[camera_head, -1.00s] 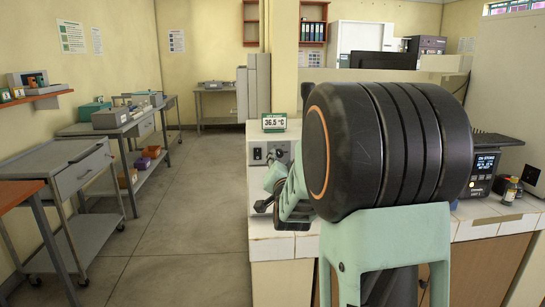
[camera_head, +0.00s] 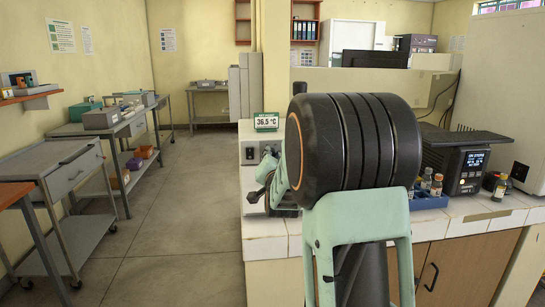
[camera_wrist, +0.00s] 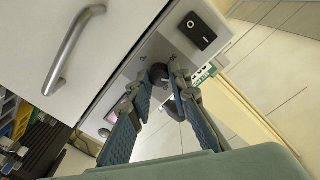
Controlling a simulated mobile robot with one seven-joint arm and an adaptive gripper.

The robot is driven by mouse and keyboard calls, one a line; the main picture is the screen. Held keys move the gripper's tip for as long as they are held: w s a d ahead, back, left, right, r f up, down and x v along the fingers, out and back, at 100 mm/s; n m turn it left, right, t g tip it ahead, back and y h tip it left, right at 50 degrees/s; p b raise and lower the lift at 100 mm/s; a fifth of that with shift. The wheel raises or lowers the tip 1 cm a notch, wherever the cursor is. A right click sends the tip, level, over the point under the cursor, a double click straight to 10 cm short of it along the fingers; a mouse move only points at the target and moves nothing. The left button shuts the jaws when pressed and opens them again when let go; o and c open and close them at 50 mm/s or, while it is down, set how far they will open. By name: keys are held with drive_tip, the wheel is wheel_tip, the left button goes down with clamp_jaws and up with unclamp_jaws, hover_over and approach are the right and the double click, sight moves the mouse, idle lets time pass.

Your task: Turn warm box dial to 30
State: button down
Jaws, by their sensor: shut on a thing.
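The warm box (camera_head: 246,138) is a pale box at the left end of the counter. The dark round dial (camera_wrist: 158,73) sits between my fingertips in the wrist view. My gripper (camera_wrist: 162,76) is shut on it, with one finger on each side. In the head view my gripper (camera_head: 268,160) is at the box front, and my arm largely hides the dial. The dial's setting is not readable.
A cabinet door with a handle (camera_wrist: 75,50) is close in the wrist view. The floor aisle (camera_head: 185,230) is clear.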

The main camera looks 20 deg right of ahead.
drive_tip(key=shift+f+n+b, duration=0.1)
drive_tip(key=shift+n+b, duration=0.2)
drive_tip(key=shift+b, duration=0.25)
drive_tip(key=n+b, duration=0.1)
drive_tip(key=b, duration=0.1)
drive_tip(key=shift+f+n+b, duration=0.15)
drive_tip(key=shift+n+b, duration=0.15)
drive_tip(key=shift+n, duration=0.1)
drive_tip(key=n+b, duration=0.2)
drive_tip(key=b, duration=0.1)
drive_tip(key=shift+n, duration=0.4)
drive_tip(key=n+b, duration=0.2)
drive_tip(key=shift+n, duration=0.4)
drive_tip(key=shift+n+t+b, duration=0.4)
drive_tip(key=shift+n+b, duration=1.1)
drive_tip(key=shift+n, duration=0.5)
drive_tip(key=shift+r, duration=0.2)
drive_tip(key=c, duration=1.8)
unclamp_jaws()
